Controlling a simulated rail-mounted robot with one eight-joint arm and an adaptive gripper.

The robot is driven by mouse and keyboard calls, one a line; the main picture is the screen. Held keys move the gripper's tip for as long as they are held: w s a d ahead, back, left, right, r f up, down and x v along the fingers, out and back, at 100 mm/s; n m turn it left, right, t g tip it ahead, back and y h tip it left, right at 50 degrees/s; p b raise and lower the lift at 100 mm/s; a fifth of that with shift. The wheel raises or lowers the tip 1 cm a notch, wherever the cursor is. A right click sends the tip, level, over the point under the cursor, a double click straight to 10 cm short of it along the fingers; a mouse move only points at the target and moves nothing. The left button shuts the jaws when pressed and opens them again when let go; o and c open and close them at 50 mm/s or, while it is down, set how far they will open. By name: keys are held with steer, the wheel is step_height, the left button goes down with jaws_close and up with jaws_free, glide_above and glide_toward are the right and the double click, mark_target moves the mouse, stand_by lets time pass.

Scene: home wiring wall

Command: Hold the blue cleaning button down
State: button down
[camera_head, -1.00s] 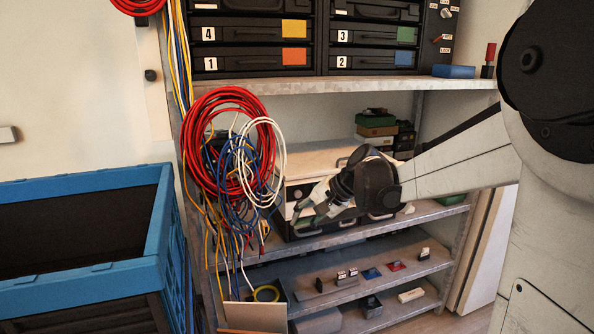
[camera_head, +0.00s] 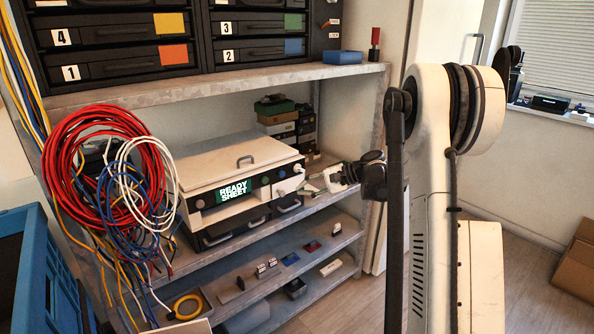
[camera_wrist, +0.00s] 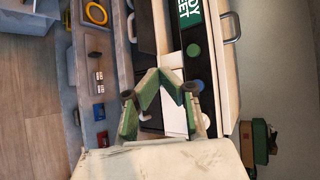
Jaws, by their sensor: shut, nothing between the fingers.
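A white-topped machine (camera_head: 235,165) stands on the middle shelf, its lit display reading "READY SHEET". The blue button (camera_head: 282,173) is on its dark front strip, between a green button (camera_head: 265,181) and a white knob (camera_head: 298,168). In the wrist view, turned sideways, the green button (camera_wrist: 193,49) shows above the darker blue button (camera_wrist: 197,85), which is partly covered by a finger. My gripper (camera_head: 318,184) is at the machine's right front, empty and shut. Its green-padded fingers converge in the wrist view (camera_wrist: 161,78). I cannot tell whether they touch anything.
Coiled red, blue and white cables (camera_head: 110,170) hang at the left. Numbered drawers (camera_head: 115,60) fill the upper shelf. A lower shelf (camera_head: 225,297) holds small switches and blocks. A blue crate (camera_head: 30,270) stands at lower left. Floor at the right is open, with a cardboard box (camera_head: 580,255).

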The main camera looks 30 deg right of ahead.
mark_target(282, 174)
steer(key=shift+d+f, duration=0.1)
steer(key=shift+d, duration=0.4)
steer(key=w+a+p, duration=0.1)
steer(key=w, duration=0.7)
steer(key=shift+w+a, duration=0.25)
steer(key=shift+w, duration=0.05)
steer(key=shift+w, duration=0.15)
stand_by(1.3)
steer(key=shift+w+a, duration=0.1)
steer(key=shift+w, duration=0.2)
